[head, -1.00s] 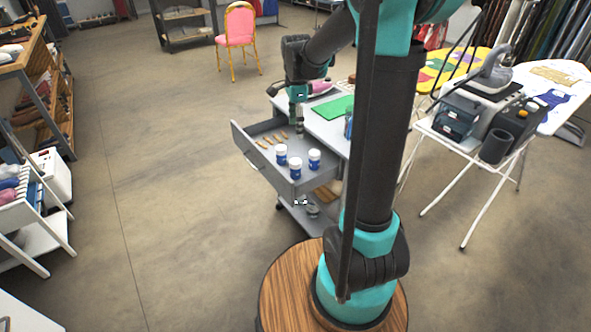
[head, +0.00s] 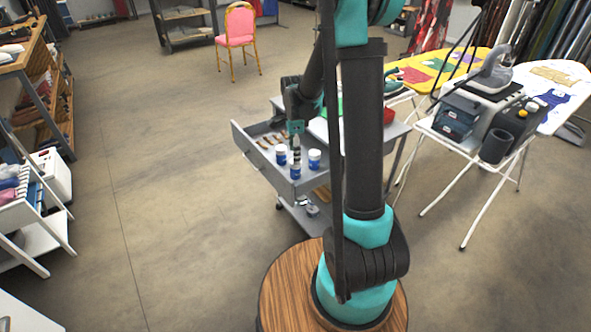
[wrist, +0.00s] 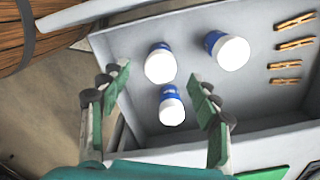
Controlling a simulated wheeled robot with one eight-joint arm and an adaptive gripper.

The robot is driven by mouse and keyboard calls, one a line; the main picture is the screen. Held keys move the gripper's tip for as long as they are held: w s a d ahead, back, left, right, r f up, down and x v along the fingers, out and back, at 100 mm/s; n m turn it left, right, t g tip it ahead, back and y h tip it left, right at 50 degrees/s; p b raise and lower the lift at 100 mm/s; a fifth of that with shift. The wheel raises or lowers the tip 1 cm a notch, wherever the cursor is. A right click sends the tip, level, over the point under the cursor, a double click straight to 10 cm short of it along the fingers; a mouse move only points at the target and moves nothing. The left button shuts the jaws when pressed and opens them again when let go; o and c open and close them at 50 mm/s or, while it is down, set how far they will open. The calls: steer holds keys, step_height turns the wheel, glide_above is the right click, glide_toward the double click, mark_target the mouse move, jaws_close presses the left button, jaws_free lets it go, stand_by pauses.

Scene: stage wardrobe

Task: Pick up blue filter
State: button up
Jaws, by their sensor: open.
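No object labelled as a filter can be told apart. Three blue jars with white tops stand upright in the open grey drawer: a left one (head: 281,154), a front one (head: 295,172) and a right one (head: 314,159). They also show in the wrist view, one at upper left (wrist: 160,65), one at upper right (wrist: 227,50) and one lower down (wrist: 171,106). My gripper (head: 296,155) is over the drawer, among the jars. In the wrist view my gripper (wrist: 163,88) is open and empty, its fingers spread on either side of the lower jar.
Several wooden clothespins (wrist: 289,45) lie in the drawer (head: 240,140) beside the jars. The drawer walls (wrist: 123,82) rise close around them. A wooden round surface (head: 280,285) is near my base. Ironing boards (head: 560,85) stand at right. The floor at left is open.

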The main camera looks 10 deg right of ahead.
mark_target(296, 169)
steer(key=shift+w+d+f, duration=0.1)
steer(key=shift+f, duration=1.2)
steer(key=shift+d+f, duration=0.1)
steer(key=shift+f, duration=1.2)
steer(key=shift+c, duration=0.2)
steer(key=c, duration=1.2)
steer(key=shift+c, duration=0.2)
steer(key=shift+r, duration=0.15)
